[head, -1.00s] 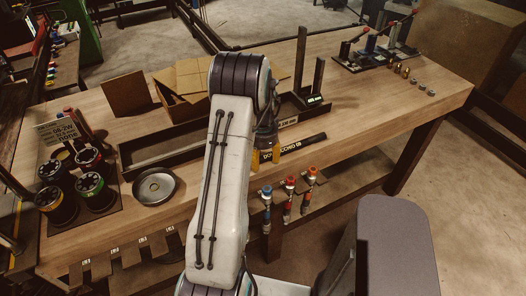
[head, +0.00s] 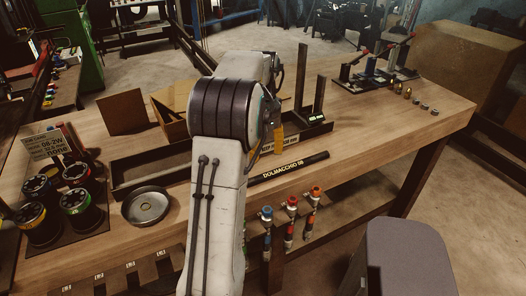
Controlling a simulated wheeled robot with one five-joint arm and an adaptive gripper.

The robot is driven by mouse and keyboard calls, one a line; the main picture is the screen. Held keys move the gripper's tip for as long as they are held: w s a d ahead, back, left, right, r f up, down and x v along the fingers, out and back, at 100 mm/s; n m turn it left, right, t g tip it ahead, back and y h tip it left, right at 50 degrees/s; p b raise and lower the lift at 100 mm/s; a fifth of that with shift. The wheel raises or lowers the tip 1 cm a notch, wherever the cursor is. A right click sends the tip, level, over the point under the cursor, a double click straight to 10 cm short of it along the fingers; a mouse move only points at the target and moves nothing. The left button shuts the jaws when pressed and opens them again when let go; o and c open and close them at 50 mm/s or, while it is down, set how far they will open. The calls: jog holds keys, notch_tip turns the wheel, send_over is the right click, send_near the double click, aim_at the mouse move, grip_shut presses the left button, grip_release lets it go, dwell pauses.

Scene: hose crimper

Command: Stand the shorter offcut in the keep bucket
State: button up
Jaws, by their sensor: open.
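A dark hose piece (head: 289,167) printed "DOLMACCHIO 08" lies flat along the front edge of the bench. My gripper (head: 262,158), with yellow fingers, is open above the bench near the hose's left end. My own arm hides part of the gripper. Two dark upright pieces, one at the left (head: 301,78) and one at the right (head: 319,94), stand there. I cannot clearly make out a bucket or a second loose offcut.
A round metal dish (head: 147,206) and several colour-topped spools (head: 76,207) are at the bench's left. An open cardboard box (head: 172,115) stands behind the tray. Lever tools (head: 370,70) and small fittings stand at the right. Colour-capped hoses (head: 291,215) hang below the front edge.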

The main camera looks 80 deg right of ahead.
jog(key=w+a+r+n+t+h, duration=0.1)
jog(key=w+a+r+n, duration=0.2)
jog(key=w+a+n, duration=0.5)
jog(key=w+a+r+n, duration=0.3)
jog(key=w+a+n, duration=0.1)
jog(key=w+a, duration=0.85)
jog(key=s+a+f+n+t, duration=0.1)
jog(key=s+a+f+n, duration=0.1)
jog(key=a+n, duration=0.6)
jog(key=s+a+f+n+t+y, duration=0.1)
jog(key=s+a+f+n, duration=0.2)
jog(key=a+n, duration=0.5)
jog(key=shift+s+a+t, duration=0.2)
jog(key=shift+a+t, duration=0.2)
jog(key=shift+a, duration=4.2)
jog(key=shift+o, duration=1.1)
